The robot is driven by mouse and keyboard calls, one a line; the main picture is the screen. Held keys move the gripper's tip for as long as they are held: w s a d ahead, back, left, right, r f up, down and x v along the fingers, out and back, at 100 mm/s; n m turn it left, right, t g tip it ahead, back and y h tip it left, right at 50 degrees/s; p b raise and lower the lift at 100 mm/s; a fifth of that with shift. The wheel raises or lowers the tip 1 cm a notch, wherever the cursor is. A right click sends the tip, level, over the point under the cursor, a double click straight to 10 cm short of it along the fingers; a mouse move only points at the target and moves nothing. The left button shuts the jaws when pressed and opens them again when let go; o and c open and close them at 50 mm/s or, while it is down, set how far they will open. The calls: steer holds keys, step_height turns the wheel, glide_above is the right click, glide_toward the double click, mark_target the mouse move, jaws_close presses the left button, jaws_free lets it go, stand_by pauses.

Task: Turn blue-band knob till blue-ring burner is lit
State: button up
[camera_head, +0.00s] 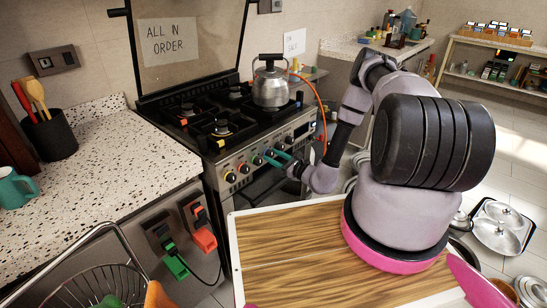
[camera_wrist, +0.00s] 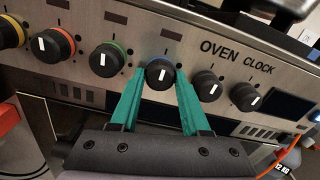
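The blue-band knob (camera_wrist: 160,73) is in the middle of the wrist view, on the stove's steel front panel. Its white mark points nearly straight up, tilted slightly. My gripper (camera_wrist: 159,76) has its two teal fingers on either side of this knob, with the tips close against it. Whether they press on it I cannot tell. In the head view my gripper (camera_head: 276,158) is at the stove's front panel and covers the knob. The black stove top (camera_head: 222,112) shows several burners.
A steel kettle (camera_head: 271,84) stands on the stove's right side. A wood-topped surface (camera_head: 290,245) lies in front; an orange hose (camera_head: 318,105) hangs right.

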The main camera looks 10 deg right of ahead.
jaws_close()
steer(key=m, duration=1.9)
steer(key=shift+m, duration=0.3)
stand_by(0.3)
